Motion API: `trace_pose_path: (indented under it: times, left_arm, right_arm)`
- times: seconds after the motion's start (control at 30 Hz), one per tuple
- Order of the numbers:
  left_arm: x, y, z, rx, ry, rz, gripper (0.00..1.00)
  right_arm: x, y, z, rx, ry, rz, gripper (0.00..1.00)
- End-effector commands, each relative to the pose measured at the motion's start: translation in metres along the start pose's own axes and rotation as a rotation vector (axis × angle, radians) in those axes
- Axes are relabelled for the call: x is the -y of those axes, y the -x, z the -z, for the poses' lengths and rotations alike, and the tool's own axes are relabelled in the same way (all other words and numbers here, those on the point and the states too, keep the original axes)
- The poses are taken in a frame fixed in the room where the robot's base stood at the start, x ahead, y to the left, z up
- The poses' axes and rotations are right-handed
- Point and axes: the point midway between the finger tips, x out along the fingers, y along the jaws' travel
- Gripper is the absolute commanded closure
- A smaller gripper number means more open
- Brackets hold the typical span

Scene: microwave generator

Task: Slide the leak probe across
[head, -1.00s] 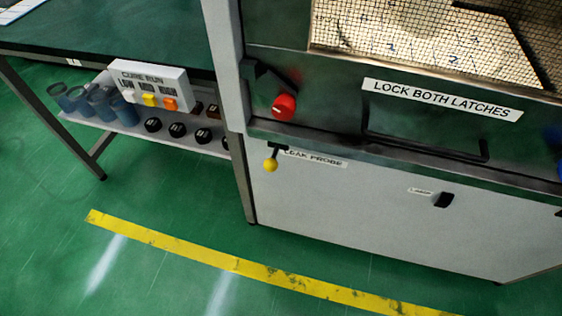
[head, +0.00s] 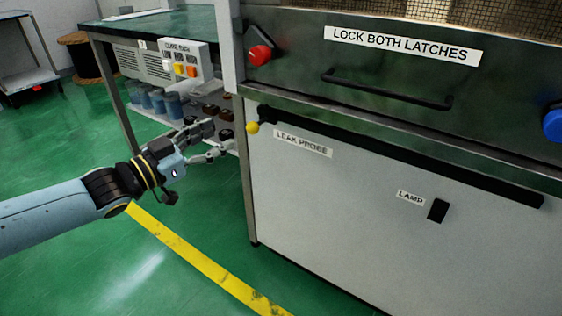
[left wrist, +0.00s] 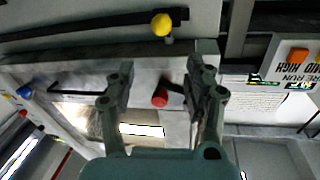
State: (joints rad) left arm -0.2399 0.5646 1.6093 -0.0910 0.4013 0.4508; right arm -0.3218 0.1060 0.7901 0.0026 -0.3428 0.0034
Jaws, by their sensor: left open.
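The leak probe is a small yellow ball knob (head: 253,127) at the left end of a dark horizontal rail (head: 400,152) on the cabinet front. The label LEAK PROBE (head: 303,144) sits just below the rail. My left gripper (head: 219,140) is open and empty, left of the knob and apart from it, with its fingers pointing towards the cabinet. In the left wrist view the yellow knob (left wrist: 161,24) lies beyond the open fingertips of the gripper (left wrist: 163,68), roughly between them sideways. My right gripper is not in view.
Above the rail are a red knob (head: 260,54), a black handle (head: 385,90) and a blue knob (head: 553,125). A black LAMP switch (head: 437,210) is lower right. A bench shelf with blue cups (head: 172,105) stands behind my gripper. Open green floor lies in front.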

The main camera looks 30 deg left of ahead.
Motion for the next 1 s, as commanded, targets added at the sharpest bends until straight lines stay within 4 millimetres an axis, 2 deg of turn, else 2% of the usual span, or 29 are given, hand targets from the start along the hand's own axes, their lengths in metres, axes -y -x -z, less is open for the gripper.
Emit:
trace_pose_path:
  times: [0.03, 0.1, 0.23, 0.33, 0.47, 0.7, 0.9, 1.0]
  left_arm:
    - [0.0, -0.001, -0.01, 0.002, -0.014, -0.011, 0.47]
    - [0.002, -0.001, -0.015, 0.005, -0.025, -0.017, 0.47]
    - [0.003, -0.003, -0.021, 0.009, -0.033, -0.02, 0.47]
    - [0.003, -0.011, -0.021, 0.007, -0.032, -0.02, 0.47]
    - [0.003, -0.033, -0.023, 0.007, -0.033, -0.017, 0.47]
    - [0.003, -0.074, -0.02, 0.006, -0.032, -0.015, 0.47]
    - [0.003, -0.1, -0.02, 0.007, -0.031, -0.015, 0.47]
    - [0.002, -0.106, -0.02, 0.008, -0.03, -0.016, 0.47]
  right_arm:
    - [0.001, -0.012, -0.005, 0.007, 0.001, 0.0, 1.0]
    - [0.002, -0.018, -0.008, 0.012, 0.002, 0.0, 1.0]
    - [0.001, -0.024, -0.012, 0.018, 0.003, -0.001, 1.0]
    - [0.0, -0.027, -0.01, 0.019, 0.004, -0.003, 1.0]
    - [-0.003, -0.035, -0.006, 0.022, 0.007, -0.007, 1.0]
    - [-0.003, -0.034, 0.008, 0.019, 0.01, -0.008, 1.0]
    - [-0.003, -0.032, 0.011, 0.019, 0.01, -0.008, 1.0]
    - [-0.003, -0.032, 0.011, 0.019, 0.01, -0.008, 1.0]
